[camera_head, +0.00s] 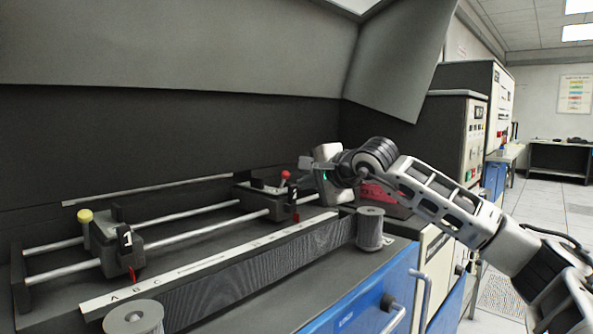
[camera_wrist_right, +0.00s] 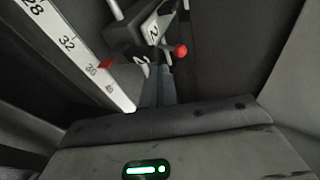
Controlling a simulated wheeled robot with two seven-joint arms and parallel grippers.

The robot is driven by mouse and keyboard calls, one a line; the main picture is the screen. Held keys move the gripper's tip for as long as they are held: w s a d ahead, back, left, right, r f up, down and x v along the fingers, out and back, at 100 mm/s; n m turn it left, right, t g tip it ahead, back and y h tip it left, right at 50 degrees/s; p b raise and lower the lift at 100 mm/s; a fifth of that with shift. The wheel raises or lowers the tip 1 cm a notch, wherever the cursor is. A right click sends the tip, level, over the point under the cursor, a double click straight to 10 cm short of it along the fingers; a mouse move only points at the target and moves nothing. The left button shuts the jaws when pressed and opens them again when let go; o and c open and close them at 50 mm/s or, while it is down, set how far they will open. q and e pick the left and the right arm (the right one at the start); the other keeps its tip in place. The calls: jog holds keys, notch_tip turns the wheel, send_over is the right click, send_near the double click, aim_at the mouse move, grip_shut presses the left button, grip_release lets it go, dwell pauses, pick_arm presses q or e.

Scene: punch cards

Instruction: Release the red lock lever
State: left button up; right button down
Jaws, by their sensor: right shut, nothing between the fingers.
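The red lock lever shows as a red ball knob (camera_head: 286,175) on the dark carriage marked 2 (camera_head: 270,191), toward the right end of the rails. In the right wrist view the red knob (camera_wrist_right: 181,50) stands beside the carriage block (camera_wrist_right: 151,28), above and right of the fingertips. My right gripper (camera_head: 304,163) comes in from the right, just right of the knob. Its fingers are closed together, empty, and appear apart from the knob; they also show in the right wrist view (camera_wrist_right: 158,82). My left gripper is not in view.
A second carriage marked 1 (camera_head: 117,245), with a yellow knob (camera_head: 85,216), sits on the left of the rails. A white scale bar (camera_head: 215,258) runs along the front. Two grey spools stand at the front; the right one (camera_head: 370,229) is below my right forearm.

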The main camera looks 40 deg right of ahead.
aim_at(282, 185)
jog(key=shift+w+d+r+p, duration=0.15)
jog(key=shift+w+p, duration=0.2)
jog(key=shift+w, duration=0.7)
jog(key=shift+w+d+r+p, duration=0.15)
jog(key=shift+w+p, duration=0.15)
jog(key=shift+w, duration=0.75)
jog(key=shift+a, duration=0.1)
